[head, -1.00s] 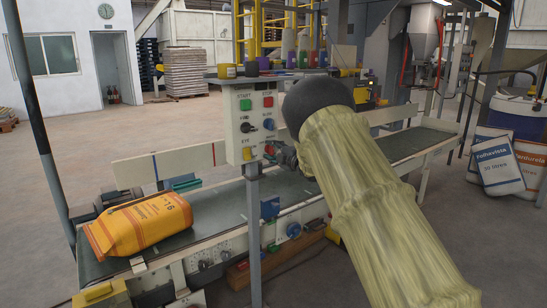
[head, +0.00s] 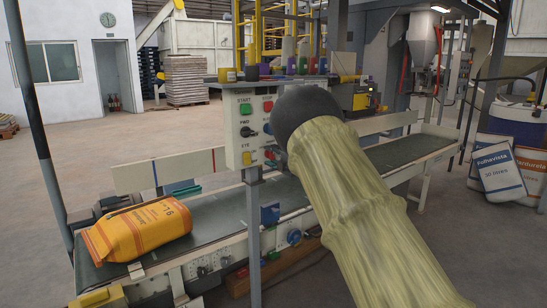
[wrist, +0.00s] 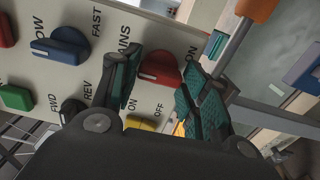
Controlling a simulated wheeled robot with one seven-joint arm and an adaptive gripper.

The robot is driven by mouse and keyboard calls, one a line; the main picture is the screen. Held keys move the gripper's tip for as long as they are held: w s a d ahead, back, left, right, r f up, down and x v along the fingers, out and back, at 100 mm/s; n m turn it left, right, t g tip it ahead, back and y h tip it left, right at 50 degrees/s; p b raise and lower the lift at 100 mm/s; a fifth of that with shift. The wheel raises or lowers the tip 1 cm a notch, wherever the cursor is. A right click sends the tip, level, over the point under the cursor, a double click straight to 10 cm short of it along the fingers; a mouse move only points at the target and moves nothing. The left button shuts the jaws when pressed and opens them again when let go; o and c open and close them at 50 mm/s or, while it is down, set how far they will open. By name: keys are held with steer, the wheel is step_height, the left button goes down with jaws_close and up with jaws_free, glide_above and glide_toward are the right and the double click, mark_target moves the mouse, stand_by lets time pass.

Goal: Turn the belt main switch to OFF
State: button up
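The control panel (head: 240,128) stands on a post beside the belt. In the wrist view the red MAINS knob (wrist: 160,68) sits on the tilted panel face, with ON lettering to its right and OFF below it. I cannot tell its setting surely. My gripper (wrist: 160,88) is open, with one green-padded finger left of the red knob and one at its lower right. The knob shows between the fingertips; contact is unclear. In the head view, my arm hides most of the gripper and part of the panel's right side.
Close by are the blue SLOW/FAST knob (wrist: 60,47), the black FWD/REV knob (wrist: 73,110) and the partly hidden yellow knob (wrist: 142,122). The green START button (head: 245,108) is higher on the panel. An orange sack (head: 137,229) lies on the belt (head: 225,208).

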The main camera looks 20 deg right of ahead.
steer(key=shift+o, duration=0.9)
steer(key=shift+s, duration=0.1)
steer(key=v, duration=1.1)
steer(key=shift+s+d, duration=0.15)
steer(key=shift+s, duration=0.25)
